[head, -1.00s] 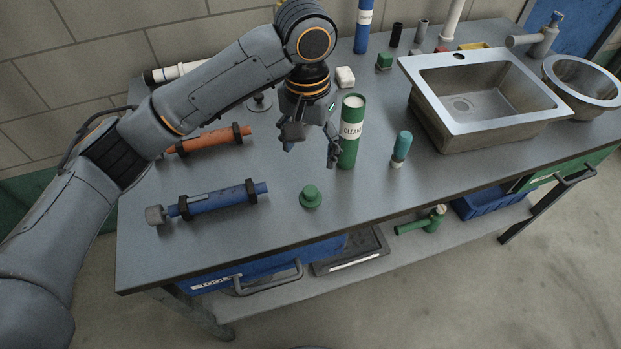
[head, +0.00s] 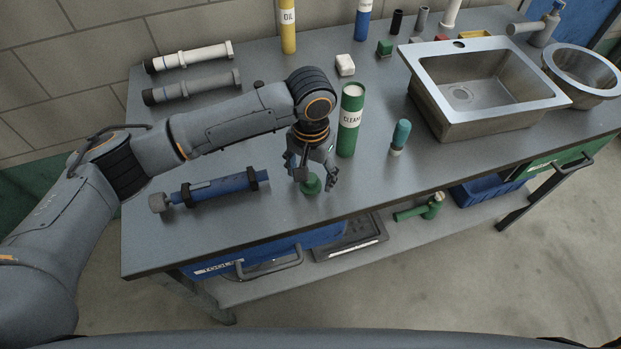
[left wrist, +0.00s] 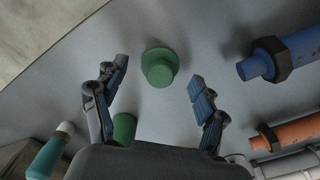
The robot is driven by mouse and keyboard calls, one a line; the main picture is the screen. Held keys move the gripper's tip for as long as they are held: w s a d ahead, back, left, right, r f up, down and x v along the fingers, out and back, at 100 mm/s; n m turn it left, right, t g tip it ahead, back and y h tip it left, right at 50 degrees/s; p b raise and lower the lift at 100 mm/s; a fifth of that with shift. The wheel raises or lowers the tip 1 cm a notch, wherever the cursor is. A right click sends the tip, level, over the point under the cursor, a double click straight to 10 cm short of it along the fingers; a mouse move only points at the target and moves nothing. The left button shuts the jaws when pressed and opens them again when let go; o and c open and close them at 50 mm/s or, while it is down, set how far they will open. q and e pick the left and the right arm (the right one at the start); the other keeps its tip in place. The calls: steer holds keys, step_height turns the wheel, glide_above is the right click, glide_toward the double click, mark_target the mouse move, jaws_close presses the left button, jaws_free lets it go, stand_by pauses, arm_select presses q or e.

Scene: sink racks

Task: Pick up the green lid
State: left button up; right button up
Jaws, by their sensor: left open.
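The green lid (head: 311,185) lies on the grey table near its front edge. My left gripper (head: 316,184) is open and points down over the lid, partly covering it in the head view. In the left wrist view the lid (left wrist: 160,67) shows whole, a round knob on a wider flange. It lies between and just beyond the two spread fingertips of my left gripper (left wrist: 158,72), with nothing held. The gap in height between fingertips and lid is hard to tell. My right gripper is not in view.
A green cleaner canister (head: 350,122) stands close behind the gripper, with a teal-topped bottle (head: 399,137) to its right. A blue tube (head: 217,188) with black clamps lies to the left. The metal sink (head: 485,85) stands further right.

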arm_select(q)
steer(key=shift+f, duration=0.75)
steer(key=c, duration=0.9)
steer(key=shift+r, duration=0.15)
